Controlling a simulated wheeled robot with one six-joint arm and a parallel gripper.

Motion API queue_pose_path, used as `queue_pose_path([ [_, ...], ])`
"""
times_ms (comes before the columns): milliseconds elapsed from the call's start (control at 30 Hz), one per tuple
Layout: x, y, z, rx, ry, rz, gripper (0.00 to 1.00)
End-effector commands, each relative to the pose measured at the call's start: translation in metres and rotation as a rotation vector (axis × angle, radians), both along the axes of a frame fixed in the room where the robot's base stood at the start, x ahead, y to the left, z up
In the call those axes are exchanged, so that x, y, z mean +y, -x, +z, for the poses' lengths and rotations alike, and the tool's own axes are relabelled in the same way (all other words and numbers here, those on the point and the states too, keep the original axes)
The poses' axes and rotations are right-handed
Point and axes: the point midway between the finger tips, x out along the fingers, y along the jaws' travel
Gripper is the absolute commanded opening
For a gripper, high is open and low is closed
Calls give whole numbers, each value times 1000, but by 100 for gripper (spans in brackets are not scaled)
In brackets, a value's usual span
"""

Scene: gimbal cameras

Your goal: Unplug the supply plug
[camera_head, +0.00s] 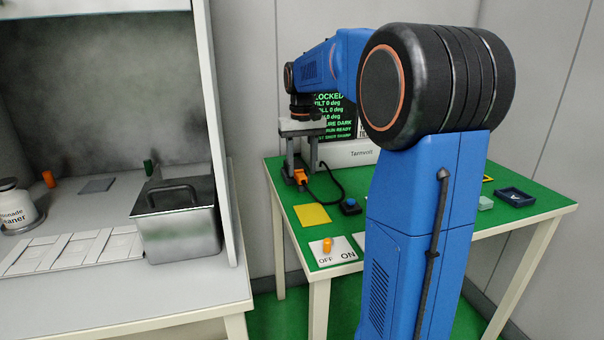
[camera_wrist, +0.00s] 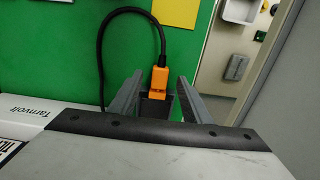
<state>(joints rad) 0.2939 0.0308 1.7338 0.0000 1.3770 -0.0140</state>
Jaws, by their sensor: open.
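The orange supply plug (camera_head: 301,178) stands at the left side of the green table, with a black cable curving from it toward the Tarnwolt box (camera_head: 350,152). In the wrist view the plug (camera_wrist: 158,78) sits at a dark socket (camera_wrist: 152,109), and its cable loops up and to the left. My gripper (camera_head: 302,178) points down over the plug. In the wrist view the gripper's two grey fingers (camera_wrist: 156,88) are apart, one on each side of the plug. I cannot tell whether either finger touches it. The socket is partly hidden by my gripper.
A switch plate (camera_head: 334,250) marked OFF and ON, with an orange lever, is at the table's front. A yellow square (camera_head: 312,214) and a blue button on a black box (camera_head: 351,206) lie nearby. A dark blue tray (camera_head: 515,197) is at the right. My arm hides part of the table.

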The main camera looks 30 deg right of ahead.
Motion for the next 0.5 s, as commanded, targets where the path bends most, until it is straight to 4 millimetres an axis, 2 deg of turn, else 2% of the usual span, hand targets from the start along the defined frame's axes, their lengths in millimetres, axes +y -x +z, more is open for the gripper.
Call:
queue_pose_path([
  [200,0,0,-20,1,0,0,44],
  [500,0,0,-26,0,0,0,44],
])
